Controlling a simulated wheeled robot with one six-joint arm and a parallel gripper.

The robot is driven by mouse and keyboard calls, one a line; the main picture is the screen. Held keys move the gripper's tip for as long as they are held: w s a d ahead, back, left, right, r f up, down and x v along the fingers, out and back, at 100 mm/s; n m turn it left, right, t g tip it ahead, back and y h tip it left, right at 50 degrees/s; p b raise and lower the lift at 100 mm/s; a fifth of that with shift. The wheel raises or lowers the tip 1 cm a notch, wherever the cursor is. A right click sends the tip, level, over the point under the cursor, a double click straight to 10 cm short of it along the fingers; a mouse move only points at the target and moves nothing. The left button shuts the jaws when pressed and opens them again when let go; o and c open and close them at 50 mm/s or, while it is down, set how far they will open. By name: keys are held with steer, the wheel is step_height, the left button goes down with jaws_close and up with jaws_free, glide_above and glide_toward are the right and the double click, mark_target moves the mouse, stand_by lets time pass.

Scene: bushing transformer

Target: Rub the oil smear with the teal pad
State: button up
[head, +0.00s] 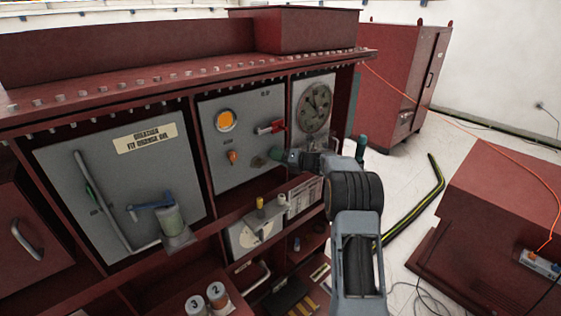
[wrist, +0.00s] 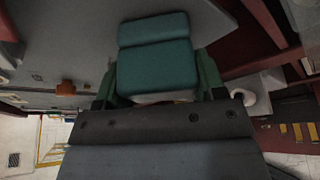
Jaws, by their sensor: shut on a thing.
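My gripper (head: 287,157) is shut on the teal pad (wrist: 155,58), a block with a crosswise groove, held between its green fingers in the wrist view. In the head view the teal pad (head: 276,153) shows small at the arm's tip, in front of the middle grey panel (head: 240,110). A dull olive-brown patch (head: 258,162) shows on that panel just left of the pad; I cannot tell whether it is the oil smear. Whether the pad touches the panel is also unclear. The pad's far face is hidden.
The panel carries an orange lamp (head: 226,120), a red-handled lever (head: 270,128) and an orange knob (head: 232,157). A round gauge (head: 314,107) is to the right. A shelf below holds a yellow-topped post (head: 260,205). A black-and-yellow hose (head: 424,205) lies on the floor.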

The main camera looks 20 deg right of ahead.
steer(key=shift+s+a+b, duration=0.2)
steer(key=shift+s+a, duration=0.05)
steer(key=shift+a, duration=0.4)
steer(key=shift+s+a+b, duration=0.2)
steer(key=shift+a, duration=0.5)
steer(key=shift+s+a+b, duration=0.2)
steer(key=shift+s+a, duration=0.05)
steer(key=shift+a, duration=0.4)
steer(key=shift+s+a+b, duration=0.35)
steer(key=shift+s+a, duration=0.15)
steer(key=shift+a, duration=0.55)
steer(key=shift+s+a+b, duration=0.4)
steer(key=shift+s+a, duration=0.1)
steer(key=shift+a, duration=0.6)
steer(key=shift+s+a+b, duration=0.35)
steer(key=shift+s+a, duration=0.15)
steer(key=shift+a, duration=0.55)
steer(key=s+d+b, duration=0.1)
steer(key=s+d, duration=0.1)
steer(key=s, duration=0.3)
steer(key=shift+s+d, duration=0.15)
steer(key=shift+s, duration=0.15)
steer(key=s, duration=0.1)
steer(key=s+d, duration=0.1)
steer(key=shift+s+d, duration=0.1)
steer(key=shift+s, duration=0.3)
steer(key=shift+w, duration=0.1)
